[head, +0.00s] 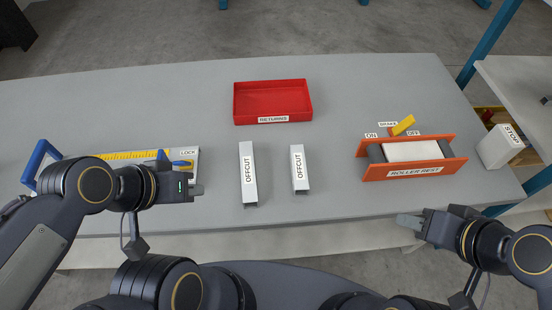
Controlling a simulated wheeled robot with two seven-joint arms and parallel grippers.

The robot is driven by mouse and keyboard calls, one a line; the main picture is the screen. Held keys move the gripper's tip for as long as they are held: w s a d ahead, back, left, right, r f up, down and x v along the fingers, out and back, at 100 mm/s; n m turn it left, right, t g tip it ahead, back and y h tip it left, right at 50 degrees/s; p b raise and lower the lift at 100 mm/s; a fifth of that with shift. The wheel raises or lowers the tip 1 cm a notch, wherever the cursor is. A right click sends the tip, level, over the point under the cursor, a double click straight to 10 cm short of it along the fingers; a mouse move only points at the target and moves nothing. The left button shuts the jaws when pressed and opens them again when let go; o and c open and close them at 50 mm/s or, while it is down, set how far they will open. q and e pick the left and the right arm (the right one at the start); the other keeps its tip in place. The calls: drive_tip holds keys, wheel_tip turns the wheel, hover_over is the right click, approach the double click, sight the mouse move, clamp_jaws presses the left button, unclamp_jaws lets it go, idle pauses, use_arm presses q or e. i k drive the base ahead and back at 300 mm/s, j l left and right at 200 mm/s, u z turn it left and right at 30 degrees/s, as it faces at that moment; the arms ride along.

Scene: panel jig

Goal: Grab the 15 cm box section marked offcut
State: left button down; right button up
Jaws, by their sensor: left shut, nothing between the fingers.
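Two pale box sections marked OFFCUT lie on the grey bench in the head view. The longer offcut (248,175) is on the left, and the shorter offcut (299,170) is to its right, a clear gap between them. No length is readable on either. My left gripper (197,189) is shut and empty, to the left of the longer offcut and apart from it. My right gripper (408,221) is near the bench's front edge, right of the shorter offcut and well apart from it. It touches no offcut, and its finger gap is not clear.
A red RETURNS tray (272,85) stands behind the offcuts. An orange roller rest (413,172) with a pale panel and a yellow brake lever (403,125) is at right. A white STCUR-marked box (499,147) sits at the right edge. A blue-handled jig (40,160) is partly behind my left arm.

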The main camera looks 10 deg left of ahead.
sight(300, 182)
drive_tip(key=l+u, duration=0.2)
drive_tip(key=u, duration=0.25)
drive_tip(key=l+u, duration=0.2)
drive_tip(key=u, duration=0.25)
drive_tip(key=k+l+u, duration=0.1)
drive_tip(key=u, duration=0.3)
drive_tip(key=k+l+u, duration=0.35)
drive_tip(key=l, duration=0.35)
drive_tip(key=k+l+u, duration=0.35)
drive_tip(key=k+l, duration=0.6)
